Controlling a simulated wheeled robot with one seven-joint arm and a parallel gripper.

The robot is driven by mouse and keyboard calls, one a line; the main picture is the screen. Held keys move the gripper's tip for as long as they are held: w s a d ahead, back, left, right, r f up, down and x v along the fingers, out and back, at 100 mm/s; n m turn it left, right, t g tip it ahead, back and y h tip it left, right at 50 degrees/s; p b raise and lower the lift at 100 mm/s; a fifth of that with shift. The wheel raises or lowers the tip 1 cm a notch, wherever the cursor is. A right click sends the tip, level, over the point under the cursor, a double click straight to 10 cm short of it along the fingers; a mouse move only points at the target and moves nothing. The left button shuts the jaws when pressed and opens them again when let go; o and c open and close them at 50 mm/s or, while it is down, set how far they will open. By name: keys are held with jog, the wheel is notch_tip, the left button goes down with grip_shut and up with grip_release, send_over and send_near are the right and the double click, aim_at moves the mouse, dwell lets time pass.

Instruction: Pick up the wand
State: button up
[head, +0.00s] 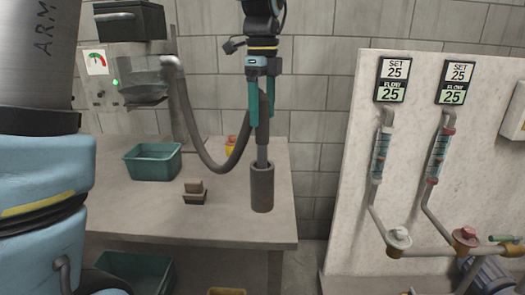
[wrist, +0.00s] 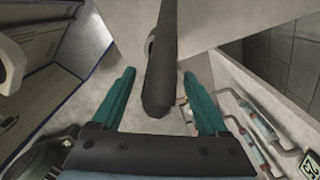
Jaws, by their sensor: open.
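The wand (head: 262,132) is a dark grey upright rod with a hose attached. Its lower end goes into a dark cylindrical holder (head: 262,188) on the table. My gripper (head: 262,108) has teal fingers pointing down on either side of the wand's upper part in the head view. In the wrist view the wand (wrist: 161,70) runs between the fingers of my gripper (wrist: 159,80), with a visible gap on each side. My gripper is open and not closed on it.
A grey hose (head: 200,145) curves from a wall unit to the wand. A panel with gauges and pipes (head: 350,165) stands to the right.

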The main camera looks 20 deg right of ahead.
aim_at(262, 128)
jog(key=shift+s+a+f+p, duration=0.1)
jog(key=shift+f+p, duration=0.25)
jog(key=shift+f, duration=1.9)
grip_shut()
